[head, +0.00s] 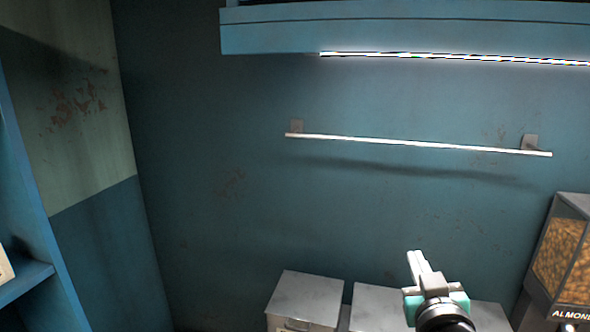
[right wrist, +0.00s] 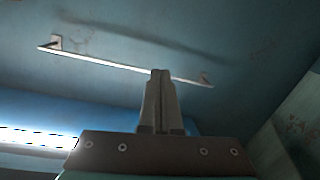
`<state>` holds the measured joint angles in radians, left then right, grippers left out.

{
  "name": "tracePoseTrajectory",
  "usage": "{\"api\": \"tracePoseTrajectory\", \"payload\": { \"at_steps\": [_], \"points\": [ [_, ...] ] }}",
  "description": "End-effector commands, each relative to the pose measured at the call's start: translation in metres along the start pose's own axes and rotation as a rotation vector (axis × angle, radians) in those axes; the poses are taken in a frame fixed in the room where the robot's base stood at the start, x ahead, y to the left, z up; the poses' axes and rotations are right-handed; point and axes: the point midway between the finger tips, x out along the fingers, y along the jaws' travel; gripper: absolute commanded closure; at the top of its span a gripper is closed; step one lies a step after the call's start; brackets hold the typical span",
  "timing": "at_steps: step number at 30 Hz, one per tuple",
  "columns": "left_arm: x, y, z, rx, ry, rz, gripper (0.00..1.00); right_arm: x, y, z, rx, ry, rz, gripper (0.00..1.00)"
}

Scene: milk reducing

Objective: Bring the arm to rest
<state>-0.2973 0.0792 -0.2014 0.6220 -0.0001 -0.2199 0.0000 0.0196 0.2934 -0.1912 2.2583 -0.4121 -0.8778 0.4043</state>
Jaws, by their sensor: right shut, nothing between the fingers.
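My right gripper (head: 418,262) is at the lower right of the head view, raised in front of the blue wall and pointing up. Its fingers are closed together with nothing between them. In the right wrist view the shut fingers (right wrist: 160,78) stand in the middle, with the wall rail behind them. The gripper appears apart from everything around it. My left gripper is not in the head view.
A white rail (head: 420,143) is fixed to the wall under a blue shelf (head: 400,38). Pale boxes (head: 306,298) stand below, left of and behind my gripper. An almond dispenser (head: 562,265) stands at the right edge. A blue shelf unit (head: 25,280) is at the left. The middle is clear.

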Motion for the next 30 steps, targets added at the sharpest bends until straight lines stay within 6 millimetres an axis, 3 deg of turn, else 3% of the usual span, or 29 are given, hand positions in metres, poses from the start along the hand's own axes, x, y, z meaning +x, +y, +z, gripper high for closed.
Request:
{"api": "tracePoseTrajectory", "payload": {
  "at_steps": [1,3,6,9,15,19,21,26,30],
  "points": [
    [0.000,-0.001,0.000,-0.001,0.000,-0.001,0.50,-0.015,-0.006,0.038,0.004,-0.125,-0.016,1.00],
    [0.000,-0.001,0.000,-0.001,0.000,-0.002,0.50,-0.040,-0.013,0.086,0.000,-0.293,-0.044,1.00],
    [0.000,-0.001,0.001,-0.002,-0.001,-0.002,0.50,-0.083,-0.024,0.143,-0.013,-0.517,-0.097,1.00],
    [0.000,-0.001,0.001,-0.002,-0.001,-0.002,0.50,-0.127,-0.034,0.186,-0.027,-0.706,-0.160,1.00],
    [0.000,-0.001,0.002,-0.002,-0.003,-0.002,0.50,-0.211,-0.049,0.237,-0.050,-0.998,-0.288,1.00],
    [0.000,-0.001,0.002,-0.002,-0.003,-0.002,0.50,-0.264,-0.056,0.256,-0.063,-1.159,-0.379,1.00],
    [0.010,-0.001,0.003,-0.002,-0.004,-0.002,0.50,-0.251,-0.062,0.282,-0.067,-1.151,-0.372,1.00],
    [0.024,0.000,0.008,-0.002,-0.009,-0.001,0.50,-0.241,-0.075,0.332,-0.070,-1.165,-0.373,1.00],
    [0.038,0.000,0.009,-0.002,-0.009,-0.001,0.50,-0.235,-0.087,0.385,-0.074,-1.183,-0.376,1.00]
  ]
}}
